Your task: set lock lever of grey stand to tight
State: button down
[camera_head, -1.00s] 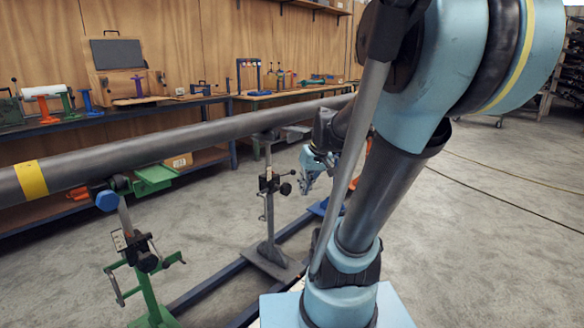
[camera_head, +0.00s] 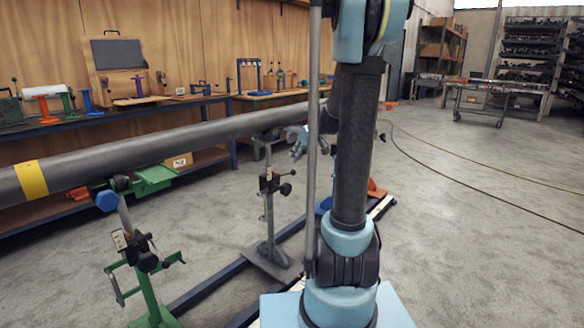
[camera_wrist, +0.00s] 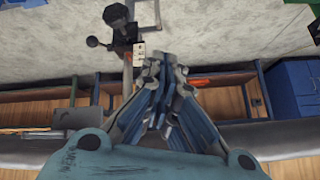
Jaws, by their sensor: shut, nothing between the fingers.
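The grey stand (camera_head: 268,225) stands on the floor under the long pipe, left of my arm in the head view. Its dark clamp block carries a lock lever with a black ball end (camera_head: 292,172) and a dark knob on the right side. In the wrist view the lever's ball (camera_wrist: 92,41), the black knob (camera_wrist: 118,15) and a pale marked plate (camera_wrist: 139,50) show at upper left. My gripper (camera_head: 297,146) is above and right of the clamp in the head view. In the wrist view its fingers (camera_wrist: 165,65) are together and empty. Contact with the stand cannot be told.
The grey pipe (camera_head: 190,136) runs just above the clamp area. A green stand (camera_head: 145,275) supports it nearer on the left. Dark floor rails (camera_head: 222,283) run beside the grey stand's base. A workbench (camera_head: 110,116) lies behind. The floor at right is open, with hoses.

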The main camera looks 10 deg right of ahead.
jog(key=w+d+f+t+y, duration=0.1)
jog(key=w+d+f, duration=0.1)
jog(key=w, duration=0.8)
jog(key=w+d+f+n+t, duration=0.1)
jog(key=w+d+f+t, duration=0.1)
jog(key=w, duration=0.8)
jog(key=shift+d+f+n+y, duration=0.3)
jog(key=shift+d+f+y, duration=0.1)
jog(key=shift+d+f, duration=0.4)
jog(key=shift+w+a, duration=0.1)
jog(key=shift+w, duration=0.05)
jog(key=shift+w+a+f, duration=0.6)
jog(key=shift+f, duration=0.75)
jog(key=shift+w+a+f, duration=0.55)
jog(key=shift+w+f, duration=0.05)
jog(key=shift+f, duration=0.7)
jog(key=shift+w+a+f, duration=0.6)
jog(key=shift+f, duration=0.75)
jog(key=shift+d, duration=0.1)
